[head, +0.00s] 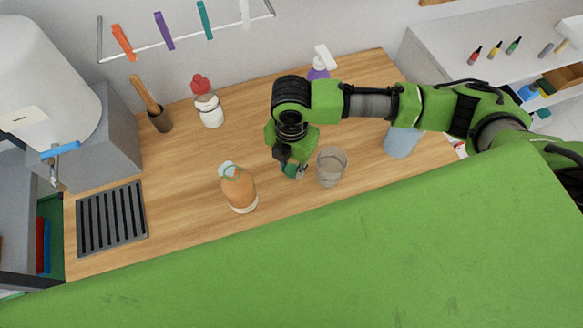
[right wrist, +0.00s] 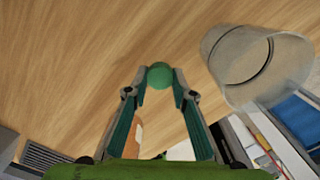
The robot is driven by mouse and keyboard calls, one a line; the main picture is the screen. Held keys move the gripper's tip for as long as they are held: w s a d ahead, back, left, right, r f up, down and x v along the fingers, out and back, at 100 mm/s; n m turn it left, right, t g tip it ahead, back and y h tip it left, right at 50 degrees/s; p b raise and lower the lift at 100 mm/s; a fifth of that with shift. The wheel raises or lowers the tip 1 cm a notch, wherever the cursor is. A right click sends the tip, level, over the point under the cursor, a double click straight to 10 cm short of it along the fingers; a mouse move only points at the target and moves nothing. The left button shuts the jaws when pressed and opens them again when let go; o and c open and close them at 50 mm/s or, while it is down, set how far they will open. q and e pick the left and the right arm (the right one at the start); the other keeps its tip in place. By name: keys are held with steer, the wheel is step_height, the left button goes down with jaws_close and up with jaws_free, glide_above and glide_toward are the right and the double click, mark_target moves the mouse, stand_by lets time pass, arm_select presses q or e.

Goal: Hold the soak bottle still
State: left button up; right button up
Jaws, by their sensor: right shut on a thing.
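An orange bottle (head: 240,188) with a pale base and a light top stands on the wooden counter; I cannot tell for sure that it is the soak bottle. My right gripper (head: 293,171) is to the right of it and apart from it. In the right wrist view, the right gripper (right wrist: 159,80) is shut on a small green round thing (right wrist: 159,73) at its fingertips. Part of the orange bottle shows between the fingers (right wrist: 137,138). My left gripper is not in view.
A clear cup (head: 331,167) stands just right of the right gripper. A red-topped white bottle (head: 208,108), a brown pot with a wooden handle (head: 161,122) and a purple bottle (head: 318,69) stand farther back. A dark slotted rack (head: 111,218) lies at left. A blue-grey item (head: 401,141) lies at right.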

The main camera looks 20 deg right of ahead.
steer(key=s+a+r+b, duration=0.2)
steer(key=s+a+r, duration=0.2)
steer(key=s+r, duration=0.7)
steer(key=shift+s+r, duration=0.35)
steer(key=shift+s, duration=0.85)
steer(key=w+d+m+b, duration=0.1)
steer(key=w+d+m, duration=0.4)
steer(key=m, duration=0.8)
steer(key=shift+w+d+r, duration=0.2)
steer(key=shift+w+d, duration=0.2)
steer(key=shift+w, duration=0.2)
steer(key=w+d+m, duration=0.1)
steer(key=m, duration=0.3)
steer(key=w+d+r+m, duration=0.1)
steer(key=w+d+m, duration=0.1)
steer(key=m, duration=0.2)
steer(key=w+d+r+m+b, duration=0.1)
steer(key=d+m, duration=0.1)
steer(key=m, duration=0.2)
steer(key=shift+w+d, duration=0.1)
steer(key=shift+w, duration=0.1)
steer(key=shift+w+d+r+m, duration=0.15)
steer(key=shift+d+m, duration=0.05)
steer(key=shift+m, duration=0.4)
